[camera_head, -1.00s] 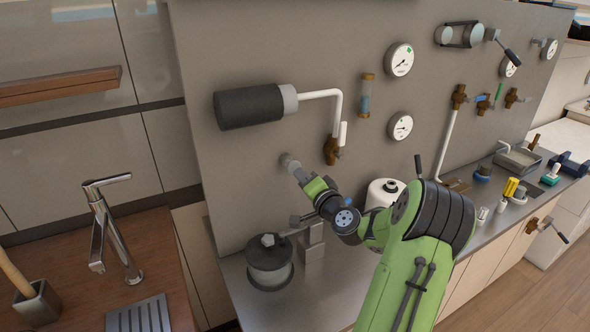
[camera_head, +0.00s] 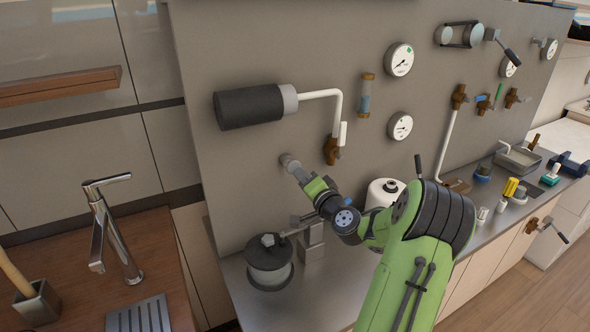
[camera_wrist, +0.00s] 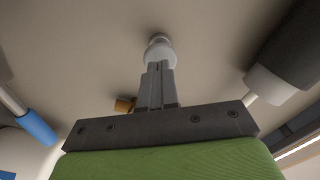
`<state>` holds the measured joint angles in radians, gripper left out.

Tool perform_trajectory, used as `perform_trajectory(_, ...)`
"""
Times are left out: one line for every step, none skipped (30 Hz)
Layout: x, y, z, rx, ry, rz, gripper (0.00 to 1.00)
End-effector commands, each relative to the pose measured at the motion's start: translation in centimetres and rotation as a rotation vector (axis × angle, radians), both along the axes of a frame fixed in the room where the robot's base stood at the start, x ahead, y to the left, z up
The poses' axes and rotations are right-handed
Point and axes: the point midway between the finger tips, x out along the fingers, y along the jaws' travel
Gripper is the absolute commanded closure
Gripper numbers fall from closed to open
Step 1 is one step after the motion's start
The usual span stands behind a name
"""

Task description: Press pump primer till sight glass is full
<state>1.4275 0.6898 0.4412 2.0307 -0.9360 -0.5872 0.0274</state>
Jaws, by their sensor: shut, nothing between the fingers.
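The pump primer (camera_head: 286,159) looks like a small pale round knob standing out from the grey panel. In the wrist view the knob (camera_wrist: 159,45) is straight ahead of my fingertips. My gripper (camera_head: 297,170) is shut and empty, with its fingers pointing at the panel. Its closed tips (camera_wrist: 158,68) are at the knob's face and seem to touch it; the exact contact is hard to see. The sight glass (camera_head: 366,96) is a small upright tube with brownish ends on the panel, up and right of my gripper. Bluish liquid shows in its lower part, with a clearer part above.
A dark cylinder (camera_head: 249,106) with a white pipe (camera_head: 325,93) is above my gripper. A brown valve (camera_head: 332,150) is close on the right. A lidded pot (camera_head: 270,264) stands below on the counter. Gauges (camera_head: 399,60) are farther right.

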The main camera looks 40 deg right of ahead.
Motion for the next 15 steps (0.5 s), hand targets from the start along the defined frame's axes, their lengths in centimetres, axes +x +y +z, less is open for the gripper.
perform_trajectory(0.1,0.0,0.0,0.0,0.0,0.0,1.0)
perform_trajectory(0.2,-0.1,0.0,0.0,0.0,0.0,1.0)
perform_trajectory(0.3,-0.1,0.0,0.0,0.0,0.0,1.0)
perform_trajectory(0.4,-0.1,0.1,0.0,0.0,0.0,1.0)
perform_trajectory(0.5,-0.2,0.1,0.0,0.0,0.0,1.0)
perform_trajectory(0.7,-0.2,0.1,0.0,-0.001,0.0,1.0)
perform_trajectory(0.8,-0.2,0.1,0.0,0.0,0.001,1.0)
perform_trajectory(0.9,-0.2,0.1,0.0,0.0,0.001,1.0)
perform_trajectory(1.0,-0.3,0.1,0.0,0.0,0.001,1.0)
perform_trajectory(1.1,-0.3,0.1,0.0,-0.001,0.0,1.0)
perform_trajectory(1.2,-0.4,0.1,0.0,-0.001,0.0,1.0)
perform_trajectory(1.3,-0.4,0.1,0.0,-0.001,0.0,1.0)
perform_trajectory(1.4,-0.5,0.1,0.0,0.0,0.0,1.0)
perform_trajectory(1.5,-0.5,0.1,0.0,0.0,0.0,1.0)
perform_trajectory(1.7,-0.5,0.0,0.0,0.0,0.0,1.0)
